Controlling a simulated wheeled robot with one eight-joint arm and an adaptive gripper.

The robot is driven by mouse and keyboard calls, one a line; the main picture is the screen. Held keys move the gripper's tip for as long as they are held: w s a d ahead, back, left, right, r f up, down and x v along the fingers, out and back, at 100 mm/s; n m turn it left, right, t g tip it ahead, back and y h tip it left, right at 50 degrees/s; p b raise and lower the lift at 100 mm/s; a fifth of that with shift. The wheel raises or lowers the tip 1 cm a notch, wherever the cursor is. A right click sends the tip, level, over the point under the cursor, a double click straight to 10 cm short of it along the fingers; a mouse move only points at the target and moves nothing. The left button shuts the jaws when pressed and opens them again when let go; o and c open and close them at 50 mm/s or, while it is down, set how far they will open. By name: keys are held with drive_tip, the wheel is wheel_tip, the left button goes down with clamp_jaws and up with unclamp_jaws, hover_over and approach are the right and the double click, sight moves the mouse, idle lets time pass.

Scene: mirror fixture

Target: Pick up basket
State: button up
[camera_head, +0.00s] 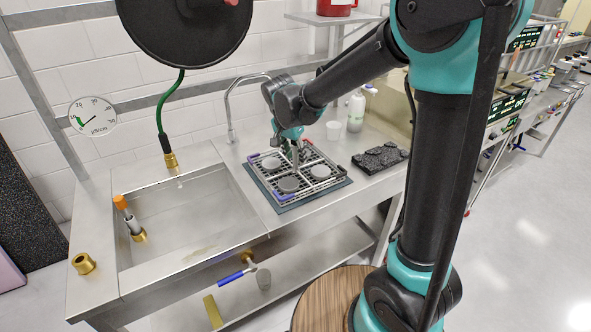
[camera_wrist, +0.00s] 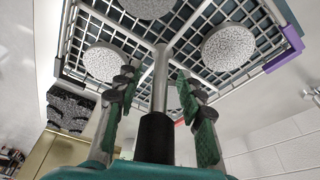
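The basket (camera_head: 312,150) is a light wire rack with round grey discs in it and purple-blue corner pieces. It lies on a dark mat on the steel counter. In the wrist view the basket's grid (camera_wrist: 243,72) fills the upper part. Its upright handle (camera_wrist: 160,85), a metal post with a black grip, rises from its middle. My gripper (camera_head: 291,142) is over the basket's middle, pointing down. Gaps show between both fingers and the post.
A steel sink (camera_head: 195,212) is left of the basket, with a curved faucet (camera_head: 231,110) behind. A black textured block (camera_head: 380,157) lies right of the basket. A black round reel (camera_head: 190,25) hangs above the sink.

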drive_tip(key=shift+x, duration=0.8)
drive_tip(key=shift+c, duration=0.2)
clamp_jaws()
